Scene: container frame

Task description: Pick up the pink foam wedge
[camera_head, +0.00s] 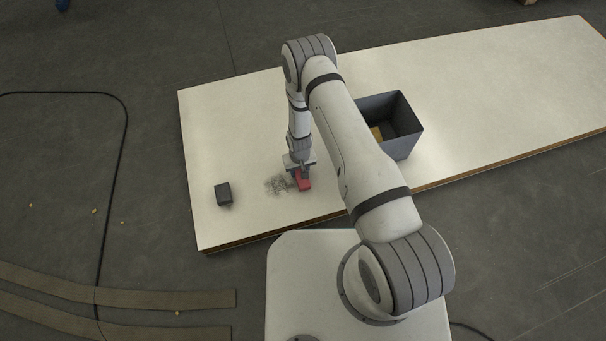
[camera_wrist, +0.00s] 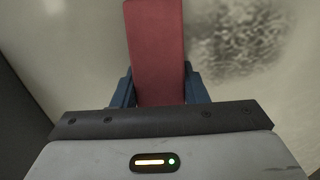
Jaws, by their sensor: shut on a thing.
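The pink foam wedge shows as a red-pink block (camera_head: 303,182) near the front edge of the white board, under my arm's end. In the wrist view the wedge (camera_wrist: 156,50) stretches up from between the two blue fingers. My gripper (camera_head: 301,172) points down and is shut on the wedge, with a finger on each side of it in the wrist view (camera_wrist: 158,88). I cannot tell whether the wedge touches the board or is slightly above it.
A dark grey block (camera_head: 223,194) sits on the white board (camera_head: 235,120) to the left. A dark smudge (camera_head: 277,184) marks the board beside the wedge. A grey open bin (camera_head: 404,146) with something yellow inside stands to the right, partly behind my arm.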

